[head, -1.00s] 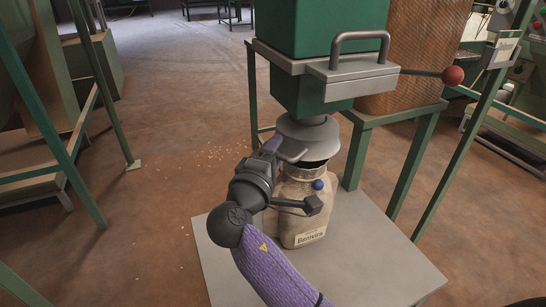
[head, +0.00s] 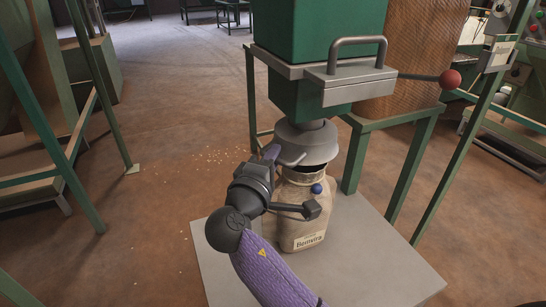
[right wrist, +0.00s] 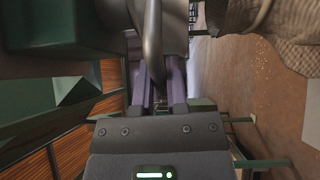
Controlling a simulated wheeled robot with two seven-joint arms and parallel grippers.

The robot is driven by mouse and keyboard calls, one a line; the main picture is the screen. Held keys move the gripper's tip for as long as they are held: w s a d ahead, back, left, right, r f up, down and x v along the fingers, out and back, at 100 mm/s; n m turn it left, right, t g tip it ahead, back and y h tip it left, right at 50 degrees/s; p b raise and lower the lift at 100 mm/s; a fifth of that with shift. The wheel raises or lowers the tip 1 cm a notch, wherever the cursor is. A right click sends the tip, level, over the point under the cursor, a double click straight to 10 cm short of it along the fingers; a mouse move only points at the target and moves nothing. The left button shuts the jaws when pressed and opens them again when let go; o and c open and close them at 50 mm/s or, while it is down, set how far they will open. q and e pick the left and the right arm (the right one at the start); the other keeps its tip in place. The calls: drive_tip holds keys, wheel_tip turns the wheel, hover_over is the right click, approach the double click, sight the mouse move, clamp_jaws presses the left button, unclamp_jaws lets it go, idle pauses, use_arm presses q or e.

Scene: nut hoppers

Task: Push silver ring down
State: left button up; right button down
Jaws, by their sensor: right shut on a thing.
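The silver ring (head: 308,146) is a grey metal collar with a sloping top, around the spout under the green hopper. It sits just above the open mouth of a tan sack (head: 302,215). A curved handle on the ring's left side reaches my right gripper (head: 273,153), which is shut on it. In the right wrist view the grey handle (right wrist: 152,45) passes between the purple fingers (right wrist: 160,85). The ring's far side is hidden. My left gripper is not in view.
The green hopper (head: 318,28) has a metal slide box with a red-knobbed lever (head: 449,79). Nuts lie scattered on the floor at left.

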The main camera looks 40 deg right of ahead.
use_arm(q)
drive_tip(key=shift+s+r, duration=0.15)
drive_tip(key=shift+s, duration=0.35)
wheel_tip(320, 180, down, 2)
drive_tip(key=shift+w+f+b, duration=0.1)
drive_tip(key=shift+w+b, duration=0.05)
drive_tip(key=shift+b, duration=0.9)
use_arm(e)
wheel_tip(320, 180, down, 6)
drive_tip(key=shift+r, duration=0.1)
drive_tip(key=c, duration=0.7)
unclamp_jaws()
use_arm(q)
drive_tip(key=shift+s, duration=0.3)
use_arm(e)
drive_tip(key=shift+o, duration=0.2)
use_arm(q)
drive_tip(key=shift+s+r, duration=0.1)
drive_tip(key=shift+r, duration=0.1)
